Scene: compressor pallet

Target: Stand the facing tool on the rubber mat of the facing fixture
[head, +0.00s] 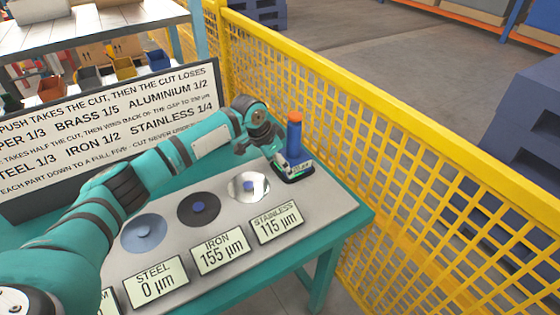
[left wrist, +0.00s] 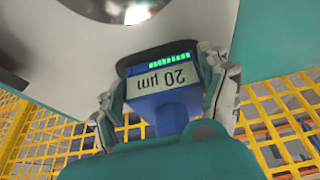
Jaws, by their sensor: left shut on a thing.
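The facing tool (head: 294,142) is upright at the far right end of the bench, with a blue body and an orange top. My left gripper (head: 283,165) is shut around its lower body. In the left wrist view the tool (left wrist: 160,105) sits between both fingers of the gripper (left wrist: 163,92), and its display reads 20 µm above a row of green lights. A dark flat edge (left wrist: 140,60) shows under the tool; I cannot tell whether it is the rubber mat or the tool's own foot, nor whether the tool bears on it. My right gripper is out of view.
A steel disc (head: 144,233), a dark iron disc (head: 199,208) and a shiny stainless disc (head: 248,187) lie along the bench (head: 325,200). Their signs read 0, 155 and 115 µm. A text board (head: 130,120) stands behind; a yellow mesh fence (head: 400,170) runs close along the right.

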